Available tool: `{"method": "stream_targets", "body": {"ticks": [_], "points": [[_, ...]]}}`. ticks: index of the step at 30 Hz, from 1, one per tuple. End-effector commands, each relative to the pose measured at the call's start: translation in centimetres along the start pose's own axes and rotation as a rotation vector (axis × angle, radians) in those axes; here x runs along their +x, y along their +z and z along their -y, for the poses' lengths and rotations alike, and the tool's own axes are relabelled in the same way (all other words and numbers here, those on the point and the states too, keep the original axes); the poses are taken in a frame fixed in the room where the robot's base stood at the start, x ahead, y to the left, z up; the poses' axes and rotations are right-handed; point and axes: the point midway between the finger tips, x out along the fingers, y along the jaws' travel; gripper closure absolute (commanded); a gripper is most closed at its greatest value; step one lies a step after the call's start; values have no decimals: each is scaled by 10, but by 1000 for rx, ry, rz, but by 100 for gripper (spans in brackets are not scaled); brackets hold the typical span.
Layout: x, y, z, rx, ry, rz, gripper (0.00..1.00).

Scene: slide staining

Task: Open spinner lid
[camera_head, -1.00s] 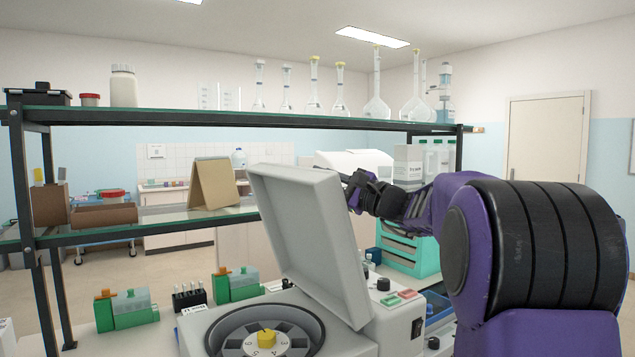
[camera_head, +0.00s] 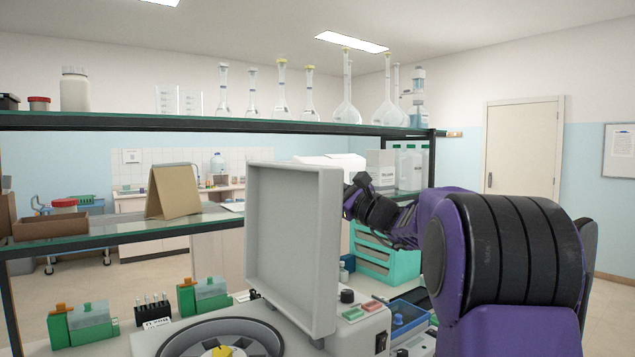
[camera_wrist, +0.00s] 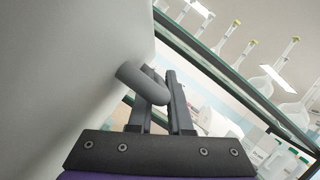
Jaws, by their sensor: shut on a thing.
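The spinner (camera_head: 160,345) stands at the bottom of the head view, its round rotor chamber with a yellow hub (camera_head: 222,351) uncovered. Its grey lid (camera_head: 292,240) is raised to nearly upright. My gripper (camera_head: 356,184) is at the lid's upper right edge, partly hidden behind it. In the wrist view, my gripper (camera_wrist: 160,95) has its two dark fingers around a grey rounded handle (camera_wrist: 143,82) that sticks out from the lid's face (camera_wrist: 70,60). The fingers are shut on that handle.
A glass-topped shelf (camera_head: 200,121) with flasks runs behind the lid, and a lower shelf (camera_head: 120,233) holds a cardboard stand (camera_head: 174,190). Green staining jars (camera_head: 82,325) and a dark rack (camera_head: 152,308) stand left of the spinner. A teal drawer unit (camera_head: 372,258) is behind my arm.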

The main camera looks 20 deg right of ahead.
Motion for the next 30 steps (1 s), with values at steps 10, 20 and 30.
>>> {"method": "stream_targets", "body": {"ticks": [10,20,30], "points": [[0,-1,0,4,-1,-1,100],[0,-1,0,4,0,0,71],[-47,-2,0,2,-4,-4,71]]}}
